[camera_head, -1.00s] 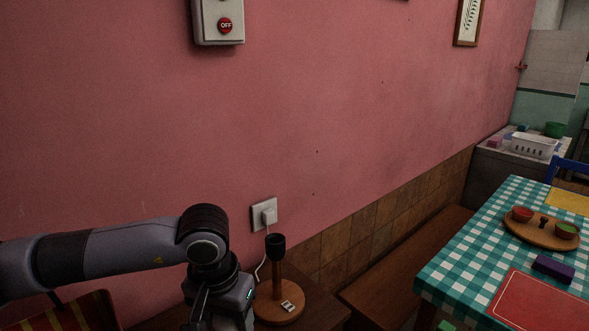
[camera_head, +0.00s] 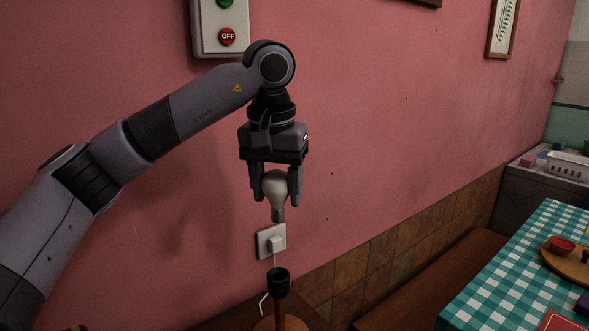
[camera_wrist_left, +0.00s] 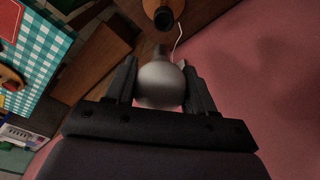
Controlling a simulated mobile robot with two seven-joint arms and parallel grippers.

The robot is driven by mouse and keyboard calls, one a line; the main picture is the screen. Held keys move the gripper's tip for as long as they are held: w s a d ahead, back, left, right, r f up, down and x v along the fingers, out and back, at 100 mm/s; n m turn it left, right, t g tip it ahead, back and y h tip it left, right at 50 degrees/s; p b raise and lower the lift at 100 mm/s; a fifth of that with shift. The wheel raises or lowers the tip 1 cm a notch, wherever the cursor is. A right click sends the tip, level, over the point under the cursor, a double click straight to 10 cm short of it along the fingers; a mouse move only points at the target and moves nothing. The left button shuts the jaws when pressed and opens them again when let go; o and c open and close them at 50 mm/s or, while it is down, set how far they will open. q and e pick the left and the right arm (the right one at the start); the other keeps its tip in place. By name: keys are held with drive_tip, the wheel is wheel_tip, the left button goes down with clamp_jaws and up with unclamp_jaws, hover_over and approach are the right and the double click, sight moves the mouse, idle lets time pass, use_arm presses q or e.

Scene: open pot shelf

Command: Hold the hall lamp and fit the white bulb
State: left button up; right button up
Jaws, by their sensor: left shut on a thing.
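The white bulb (camera_head: 276,190) is held between the fingers of my left gripper (camera_head: 275,192), its narrow screw end pointing down. It also shows in the left wrist view (camera_wrist_left: 161,84) between the two fingers (camera_wrist_left: 161,90). The hall lamp (camera_head: 281,305) stands below it, with a black socket on a wooden post and a round wooden base cut off by the lower picture edge. The bulb hangs above the lamp's socket, apart from it. The socket also shows at the top of the left wrist view (camera_wrist_left: 163,17). My right gripper is in neither view.
A wall outlet (camera_head: 268,243) with a plug and white cord is on the pink wall behind the lamp. A switch box (camera_head: 221,26) with an OFF button is above. A checkered table (camera_head: 510,265) and a wooden bench (camera_head: 420,290) stand at right.

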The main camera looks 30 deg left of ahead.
sight(276, 209)
use_arm(q)
drive_tip(key=shift+w+a+r, duration=0.15)
drive_tip(key=shift+w+r, duration=0.05)
drive_tip(key=shift+r, duration=0.3)
drive_tip(key=shift+s+f, duration=0.2)
drive_tip(key=shift+f, duration=2.4)
